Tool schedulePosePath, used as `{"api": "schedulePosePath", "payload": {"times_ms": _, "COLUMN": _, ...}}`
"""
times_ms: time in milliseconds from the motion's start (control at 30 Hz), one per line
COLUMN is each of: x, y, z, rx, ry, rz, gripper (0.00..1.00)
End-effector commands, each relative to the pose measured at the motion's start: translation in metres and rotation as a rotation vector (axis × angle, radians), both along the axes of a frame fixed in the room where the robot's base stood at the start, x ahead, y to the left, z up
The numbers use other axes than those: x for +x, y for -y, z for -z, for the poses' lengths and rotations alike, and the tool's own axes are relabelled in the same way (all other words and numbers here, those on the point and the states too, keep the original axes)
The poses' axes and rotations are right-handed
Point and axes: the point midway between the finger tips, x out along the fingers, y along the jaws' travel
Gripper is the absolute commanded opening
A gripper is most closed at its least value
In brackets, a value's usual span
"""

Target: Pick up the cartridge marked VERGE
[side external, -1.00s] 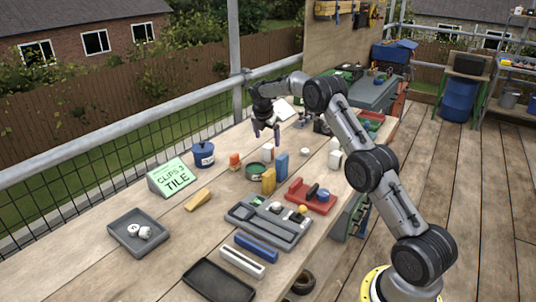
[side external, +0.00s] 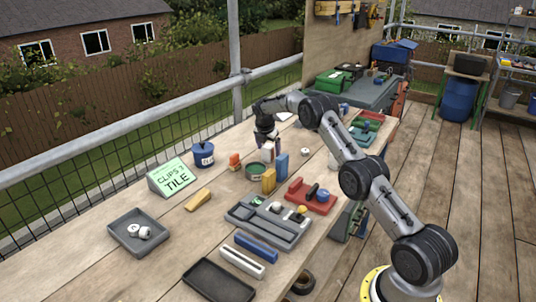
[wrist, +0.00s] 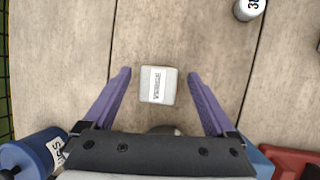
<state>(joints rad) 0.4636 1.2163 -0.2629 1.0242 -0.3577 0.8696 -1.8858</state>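The white, square-faced cartridge (wrist: 157,85) carries a label that reads VERGE, with its lettering turned sideways in the wrist view. It sits on the wooden bench. My gripper (wrist: 159,75) is open above it, with one purple finger on each side and a visible gap between each finger and the cartridge. In the side view my gripper (side external: 267,143) is low over the bench behind the green round tin, and the cartridge is mostly hidden there.
A blue labelled pot (wrist: 38,152) is at lower left in the wrist view. A white labelled cylinder (wrist: 248,8) is at upper right. In the side view, the blue pot (side external: 203,155), green tin (side external: 256,169) and blue block (side external: 281,164) stand near my gripper. A red tray (side external: 311,201) lies closer.

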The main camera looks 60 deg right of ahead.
Motion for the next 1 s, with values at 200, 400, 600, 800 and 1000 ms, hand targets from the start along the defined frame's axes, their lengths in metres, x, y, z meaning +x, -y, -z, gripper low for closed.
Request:
{"api": "schedulePosePath", "payload": {"times_ms": 200, "x": 0.000, "y": 0.000, "z": 0.000, "rx": 0.000, "ry": 0.000, "rz": 0.000, "gripper": 0.53}}
{"api": "schedulePosePath", "payload": {"times_ms": 400, "x": 0.000, "y": 0.000, "z": 0.000, "rx": 0.001, "ry": -0.001, "rz": 0.000, "gripper": 0.17}}
{"api": "schedulePosePath", "payload": {"times_ms": 600, "x": 0.000, "y": 0.000, "z": 0.000, "rx": 0.000, "ry": 0.000, "rz": 0.000, "gripper": 0.00}}
{"api": "schedulePosePath", "payload": {"times_ms": 800, "x": 0.000, "y": 0.000, "z": -0.001, "rx": 0.000, "ry": 0.000, "rz": 0.000, "gripper": 0.00}}
{"api": "schedulePosePath", "payload": {"times_ms": 1000, "x": 0.000, "y": 0.000, "z": -0.013, "rx": -0.001, "ry": 0.001, "rz": 0.000, "gripper": 0.00}}
